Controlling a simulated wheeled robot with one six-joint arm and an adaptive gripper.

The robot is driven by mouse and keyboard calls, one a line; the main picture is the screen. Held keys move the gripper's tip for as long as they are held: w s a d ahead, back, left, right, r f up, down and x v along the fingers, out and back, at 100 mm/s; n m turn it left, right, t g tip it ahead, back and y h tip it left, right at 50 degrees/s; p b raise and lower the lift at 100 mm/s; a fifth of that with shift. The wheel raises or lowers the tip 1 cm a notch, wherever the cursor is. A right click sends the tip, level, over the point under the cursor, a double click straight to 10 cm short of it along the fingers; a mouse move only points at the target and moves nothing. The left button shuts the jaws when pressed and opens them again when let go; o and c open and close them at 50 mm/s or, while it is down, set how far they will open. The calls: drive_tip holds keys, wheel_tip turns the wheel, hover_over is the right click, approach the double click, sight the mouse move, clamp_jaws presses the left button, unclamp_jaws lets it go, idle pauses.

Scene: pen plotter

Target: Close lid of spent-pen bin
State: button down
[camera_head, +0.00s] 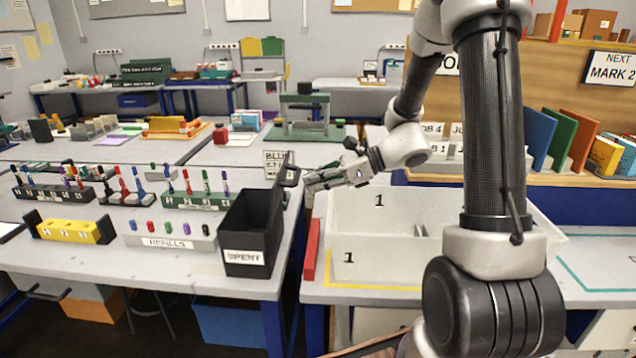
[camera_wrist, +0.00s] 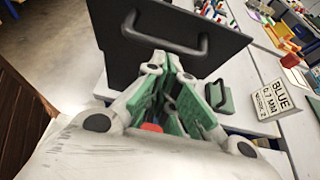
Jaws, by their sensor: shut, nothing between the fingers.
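The spent-pen bin (camera_head: 247,258) is a black box labelled SPENT at the right front corner of the left table. Its black lid (camera_head: 277,207) stands open, raised along the bin's right side, with a bar handle (camera_head: 291,177) on its outer face. In the wrist view the lid (camera_wrist: 115,60) fills the upper middle, with its handle (camera_wrist: 165,36) above my fingertips. My gripper (camera_head: 310,184) is shut and empty just right of the lid; its green-padded fingers (camera_wrist: 172,78) point toward the lid's outer face. Whether they touch it I cannot tell.
A BLUE sign (camera_head: 279,162) stands behind the lid; it also shows in the wrist view (camera_wrist: 274,99). A white refills block (camera_head: 170,240) and pen racks (camera_head: 190,199) lie left of the bin. A white tray (camera_head: 375,262) and red bar (camera_head: 311,250) are to the right.

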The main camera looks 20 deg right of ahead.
drive_tip(key=shift+w+a+r+h, duration=0.15)
drive_tip(key=shift+a+r+h, duration=0.1)
drive_tip(key=shift+r+h, duration=0.15)
